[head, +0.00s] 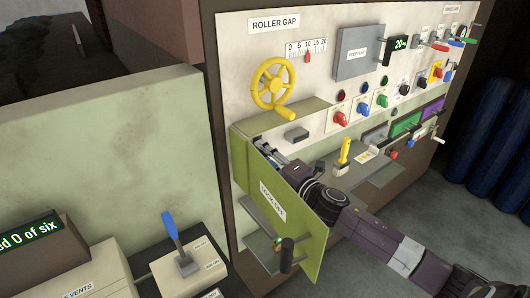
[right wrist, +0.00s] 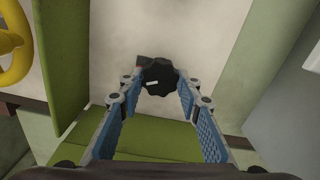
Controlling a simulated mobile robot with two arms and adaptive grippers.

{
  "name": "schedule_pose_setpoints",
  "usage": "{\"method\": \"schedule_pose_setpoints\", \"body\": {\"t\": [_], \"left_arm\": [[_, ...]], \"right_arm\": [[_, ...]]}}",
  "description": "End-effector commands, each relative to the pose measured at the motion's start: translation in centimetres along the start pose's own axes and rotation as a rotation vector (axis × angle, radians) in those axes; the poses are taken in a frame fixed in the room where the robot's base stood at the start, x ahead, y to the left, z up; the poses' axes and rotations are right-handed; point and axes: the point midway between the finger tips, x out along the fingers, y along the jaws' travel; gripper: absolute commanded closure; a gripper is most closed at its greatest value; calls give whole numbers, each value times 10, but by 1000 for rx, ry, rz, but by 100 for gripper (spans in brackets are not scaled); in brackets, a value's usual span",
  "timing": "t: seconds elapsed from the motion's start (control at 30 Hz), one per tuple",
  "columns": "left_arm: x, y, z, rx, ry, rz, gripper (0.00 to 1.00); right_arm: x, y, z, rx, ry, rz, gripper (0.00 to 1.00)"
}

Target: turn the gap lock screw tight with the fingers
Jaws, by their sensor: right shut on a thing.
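The gap lock screw is a black lobed knob (right wrist: 160,78) with a pale mark on it, in the right wrist view. My right gripper (right wrist: 161,84) has its two blue-padded fingers on either side of the knob, shut on it. In the head view my right gripper (head: 262,152) reaches in behind the open green lockout door (head: 290,208), below the yellow handwheel (head: 273,84). The door and the gripper hide the knob there. My left gripper is in neither view.
The roller gap scale (head: 307,50) has a red pointer near 10. A green ledge (head: 285,118) lies just above my right gripper. A blue lever (head: 171,228) stands at lower left.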

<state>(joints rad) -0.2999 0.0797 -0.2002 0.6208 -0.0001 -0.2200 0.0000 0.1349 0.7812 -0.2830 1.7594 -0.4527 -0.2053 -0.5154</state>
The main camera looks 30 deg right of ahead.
Motion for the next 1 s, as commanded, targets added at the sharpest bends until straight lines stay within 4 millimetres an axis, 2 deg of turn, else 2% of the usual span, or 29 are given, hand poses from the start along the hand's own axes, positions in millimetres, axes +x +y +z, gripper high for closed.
{"method": "schedule_pose_setpoints", "body": {"t": [0.2, 0.5, 1.0], "left_arm": [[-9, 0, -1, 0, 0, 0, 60], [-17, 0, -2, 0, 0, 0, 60], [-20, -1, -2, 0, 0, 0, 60]], "right_arm": [[0, 2, 1, 191, -3, 0, 92], [0, 2, 2, 382, -3, 0, 92], [0, 1, 2, 477, -3, 0, 92]]}}
